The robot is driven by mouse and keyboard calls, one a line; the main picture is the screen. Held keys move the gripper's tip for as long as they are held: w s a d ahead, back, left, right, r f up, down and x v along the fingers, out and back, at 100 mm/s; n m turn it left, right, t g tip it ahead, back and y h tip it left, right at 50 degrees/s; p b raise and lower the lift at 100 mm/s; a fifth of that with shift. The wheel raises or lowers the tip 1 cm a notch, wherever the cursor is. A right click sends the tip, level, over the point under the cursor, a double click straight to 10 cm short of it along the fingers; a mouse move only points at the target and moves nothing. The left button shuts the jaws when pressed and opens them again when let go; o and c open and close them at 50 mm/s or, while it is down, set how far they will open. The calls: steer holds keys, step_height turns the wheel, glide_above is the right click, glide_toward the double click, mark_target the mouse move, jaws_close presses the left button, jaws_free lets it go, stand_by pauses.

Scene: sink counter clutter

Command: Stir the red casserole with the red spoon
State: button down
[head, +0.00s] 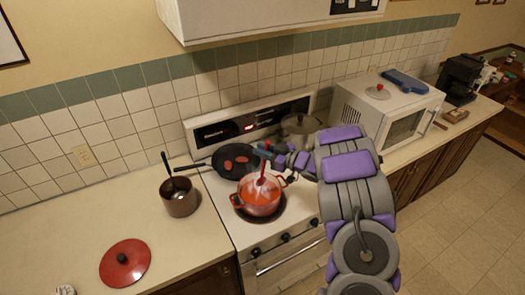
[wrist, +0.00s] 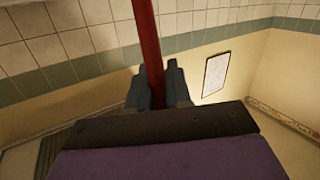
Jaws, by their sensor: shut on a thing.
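The red casserole (head: 259,197) stands on the front burner of the white stove, with its lid off and orange-red contents showing. The red spoon (head: 262,173) stands roughly upright with its lower end in the casserole. My gripper (head: 267,152) is above the casserole's back edge, coming in from the right. In the wrist view my gripper (wrist: 159,88) is shut on the spoon's red handle (wrist: 147,40), which runs up between the fingers. The spoon's tip is hidden in the contents.
A black pan (head: 233,160) with dark red pieces sits behind the casserole. A steel pot (head: 300,128) is on the back right burner. A brown saucepan (head: 179,197) stands left of the stove, and a red lid (head: 125,263) lies on the left counter. A microwave (head: 388,112) stands right.

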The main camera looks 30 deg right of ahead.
steer(key=shift+r+p, duration=1.3)
steer(key=shift+r, duration=1.05)
